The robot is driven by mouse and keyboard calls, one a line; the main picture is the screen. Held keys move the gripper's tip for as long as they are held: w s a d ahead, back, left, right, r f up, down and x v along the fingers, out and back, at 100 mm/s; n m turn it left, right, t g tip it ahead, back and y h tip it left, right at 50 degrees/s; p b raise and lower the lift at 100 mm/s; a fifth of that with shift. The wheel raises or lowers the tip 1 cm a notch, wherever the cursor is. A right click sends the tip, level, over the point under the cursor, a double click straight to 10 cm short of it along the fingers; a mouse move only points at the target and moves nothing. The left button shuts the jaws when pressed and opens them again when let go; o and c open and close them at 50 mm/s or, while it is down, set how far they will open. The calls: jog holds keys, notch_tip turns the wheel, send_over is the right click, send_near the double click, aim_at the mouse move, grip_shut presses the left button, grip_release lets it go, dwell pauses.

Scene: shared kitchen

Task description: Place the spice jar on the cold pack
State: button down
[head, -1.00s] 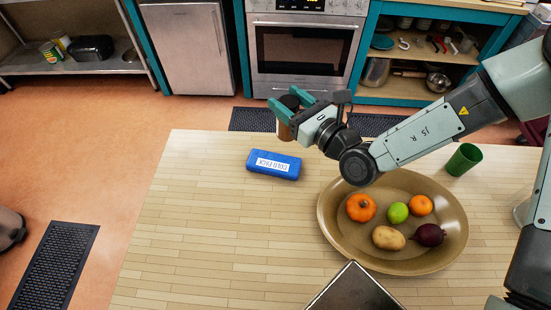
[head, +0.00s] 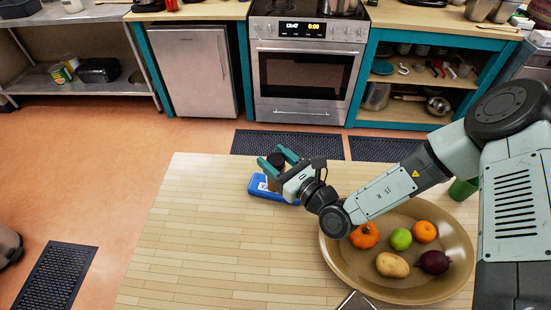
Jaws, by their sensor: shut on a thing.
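The spice jar (head: 276,176) is a small brown jar with a dark lid, upright between the fingers of my gripper (head: 277,161). My gripper is shut on it. The blue cold pack (head: 258,188) lies flat on the wooden table near its far edge. The jar is over the cold pack in the head view and hides part of its top and label. I cannot tell whether the jar's base touches the pack. My gripper also covers the pack's right end.
A large tan oval platter (head: 339,268) with fruit and vegetables stands to the right, under my arm. A green cup (head: 462,189) is partly hidden behind my arm. The table's left and front-left area (head: 210,250) is clear.

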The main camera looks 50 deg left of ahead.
jog(key=shift+f, duration=0.15)
jog(key=shift+c, duration=2)
grip_release()
jog(key=shift+d, duration=0.3)
jog(key=d, duration=1.1)
jog(key=shift+d+r, duration=0.2)
